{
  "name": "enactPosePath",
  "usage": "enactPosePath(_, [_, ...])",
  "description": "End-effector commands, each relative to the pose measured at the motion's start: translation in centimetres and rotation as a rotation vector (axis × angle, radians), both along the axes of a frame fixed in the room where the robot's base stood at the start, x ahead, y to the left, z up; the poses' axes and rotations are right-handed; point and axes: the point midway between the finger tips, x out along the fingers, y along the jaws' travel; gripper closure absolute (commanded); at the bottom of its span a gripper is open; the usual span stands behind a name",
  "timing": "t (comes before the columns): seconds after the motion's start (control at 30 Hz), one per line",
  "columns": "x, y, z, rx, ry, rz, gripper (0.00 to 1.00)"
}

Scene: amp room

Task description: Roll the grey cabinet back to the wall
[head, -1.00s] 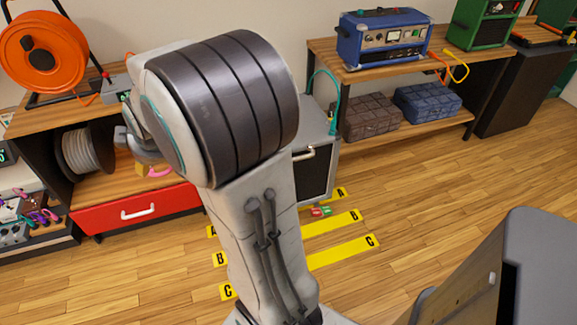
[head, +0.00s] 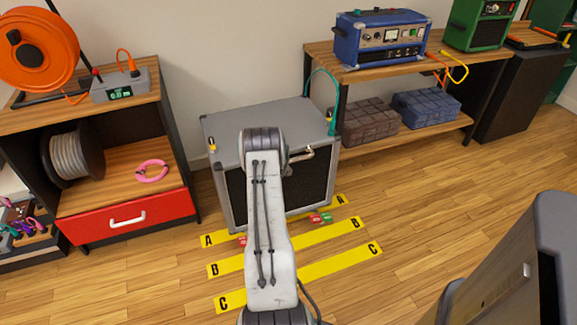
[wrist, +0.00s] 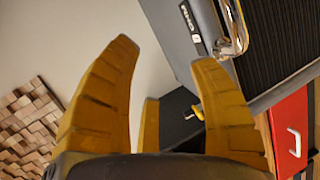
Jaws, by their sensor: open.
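The grey cabinet (head: 221,160) has a dark grille front, a grey top and a metal handle (head: 308,154) high on its front. It stands upright near the wall, its front bottom edge at the yellow strip marked A (head: 222,239). Small red and green tabs (head: 321,218) show low at its front. My arm hides part of its front. In the head view my gripper is hidden behind my arm. In the wrist view my gripper (wrist: 165,55) is open and empty, its fingers apart. The cabinet's handle (wrist: 236,28) and grille (wrist: 275,45) lie beyond the right finger, apart from it.
A wooden shelf unit with a red drawer (head: 125,217) stands to the left. A bench with a blue amplifier (head: 381,38) stands close on the right. Strips B (head: 225,268) and C (head: 350,256) cross the clear floor in front. A dark grey object (head: 545,250) fills the lower right.

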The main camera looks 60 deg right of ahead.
Motion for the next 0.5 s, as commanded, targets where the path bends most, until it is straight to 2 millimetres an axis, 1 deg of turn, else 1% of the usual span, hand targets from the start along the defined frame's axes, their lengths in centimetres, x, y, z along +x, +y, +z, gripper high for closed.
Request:
enactPosePath(0.03, [-1.6,-1.0,-2.5,-0.034,0.016,-0.017,0.45])
enactPosePath(0.1, [-3.4,-2.0,-4.4,-0.085,0.037,-0.033,0.45])
enactPosePath(0.2, [-5.4,-3.0,-6.5,-0.144,0.061,-0.054,0.45])
enactPosePath(0.33, [-7.2,-3.7,-8.1,-0.194,0.083,-0.072,0.45])
enactPosePath(0.4, [-7.8,-3.9,-8.7,-0.209,0.091,-0.078,0.45])
enactPosePath(0.5, [-8.1,-4.2,-9.0,-0.222,0.096,-0.081,0.45])
